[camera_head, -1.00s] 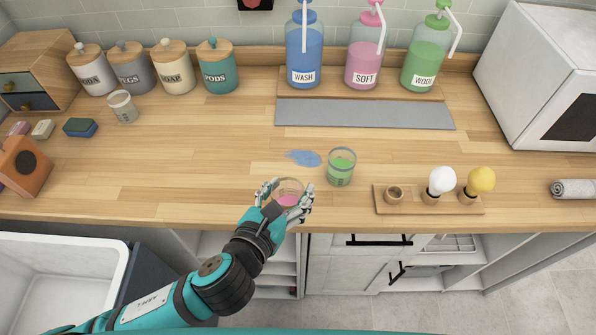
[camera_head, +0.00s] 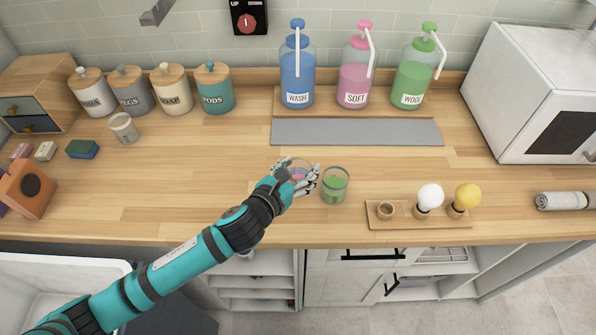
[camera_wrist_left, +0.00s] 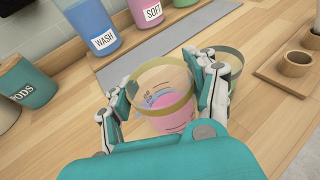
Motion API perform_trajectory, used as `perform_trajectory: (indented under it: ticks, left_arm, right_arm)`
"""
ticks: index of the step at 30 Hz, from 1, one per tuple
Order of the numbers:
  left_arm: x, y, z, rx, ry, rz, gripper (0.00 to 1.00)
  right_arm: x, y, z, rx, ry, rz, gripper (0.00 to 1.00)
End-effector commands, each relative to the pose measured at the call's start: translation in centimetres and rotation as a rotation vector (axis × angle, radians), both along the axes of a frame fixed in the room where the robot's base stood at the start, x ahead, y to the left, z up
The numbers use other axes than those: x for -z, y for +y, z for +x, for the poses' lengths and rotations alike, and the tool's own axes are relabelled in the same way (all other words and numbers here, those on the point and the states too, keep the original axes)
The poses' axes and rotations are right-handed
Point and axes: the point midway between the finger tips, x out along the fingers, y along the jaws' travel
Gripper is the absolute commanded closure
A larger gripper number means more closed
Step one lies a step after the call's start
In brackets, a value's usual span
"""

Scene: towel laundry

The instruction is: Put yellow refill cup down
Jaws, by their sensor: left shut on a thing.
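My left gripper (camera_head: 297,172) is shut around a clear refill cup (camera_head: 299,177) with pink liquid low inside. In the left wrist view the cup (camera_wrist_left: 165,98) shows a yellowish rim, with a finger on each side of it. The cup is about upright over the wooden counter; whether its base touches the wood is hidden. My right gripper is not in view.
A grey mat (camera_head: 357,132) lies behind, before the WASH (camera_head: 297,80), SOFT (camera_head: 354,85) and WOOL (camera_head: 412,80) bottles. A sink (camera_head: 60,275) is at lower left.

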Motion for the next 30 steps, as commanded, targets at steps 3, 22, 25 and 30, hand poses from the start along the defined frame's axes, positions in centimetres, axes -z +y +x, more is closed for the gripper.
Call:
perform_trajectory:
  ticks: [3, 22, 25, 30]
  left_arm:
    - [-0.1, 0.2, 1.2, -0.001, -0.001, 0.0, 0.67]
    - [4.0, 0.2, 1.1, 0.0, 0.0, 0.0, 0.67]
    - [3.9, 0.2, 1.1, 0.0, 0.0, 0.0, 0.31]
    - [3.9, 0.1, 1.0, 0.0, 0.0, -0.001, 0.3]
  right_arm:
    - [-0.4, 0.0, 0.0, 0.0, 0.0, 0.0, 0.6]
    - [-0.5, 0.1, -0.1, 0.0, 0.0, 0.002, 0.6]
    - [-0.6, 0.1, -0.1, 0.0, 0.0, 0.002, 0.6]
    - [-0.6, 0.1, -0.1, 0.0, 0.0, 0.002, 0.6]
